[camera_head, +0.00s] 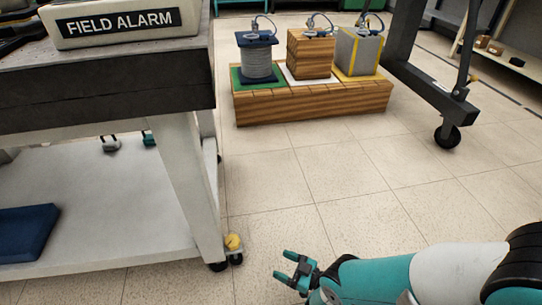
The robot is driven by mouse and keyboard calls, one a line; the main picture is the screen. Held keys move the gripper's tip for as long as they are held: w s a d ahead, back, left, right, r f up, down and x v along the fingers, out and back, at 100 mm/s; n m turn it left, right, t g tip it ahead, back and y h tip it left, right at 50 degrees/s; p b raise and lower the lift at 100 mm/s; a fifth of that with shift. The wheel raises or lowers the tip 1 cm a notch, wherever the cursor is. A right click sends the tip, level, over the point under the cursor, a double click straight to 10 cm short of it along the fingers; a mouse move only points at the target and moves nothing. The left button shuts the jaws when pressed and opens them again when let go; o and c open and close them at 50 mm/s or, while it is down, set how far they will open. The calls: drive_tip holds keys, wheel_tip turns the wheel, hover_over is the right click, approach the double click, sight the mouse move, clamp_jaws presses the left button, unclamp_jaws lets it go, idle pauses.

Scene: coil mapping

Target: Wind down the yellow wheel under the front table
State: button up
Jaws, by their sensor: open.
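The front table (110,101) stands at the left, with a dark edge, pale legs and a lower shelf. A small yellow wheel (233,242) sits at the foot of its near right leg, beside a dark caster (218,265) on the floor. My gripper (282,266) is low over the floor, to the right of and nearer than the yellow wheel. Its two teal fingers are apart, with nothing between them, and point left. It is not touching the wheel or the table leg.
A box labelled FIELD ALARM (124,24) lies on the tabletop; a blue pad (22,232) is on the lower shelf. A wooden platform (315,103) with a spool and two blocks stands behind. A dark wheeled frame (430,85) is at right. The middle floor is clear.

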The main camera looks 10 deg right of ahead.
drive_tip(key=w+d+r+m+t+h, duration=0.1)
drive_tip(key=w+r+m+t+h, duration=0.2)
drive_tip(key=w+r, duration=0.7)
drive_tip(key=w+d+r+m+t+h, duration=0.1)
drive_tip(key=w+r+m+t+h, duration=0.2)
drive_tip(key=w, duration=1.4)
wheel_tip(320, 180, up, 7)
drive_tip(key=m+h, duration=0.4)
drive_tip(key=h, duration=0.1)
drive_tip(key=shift+w, duration=0.2)
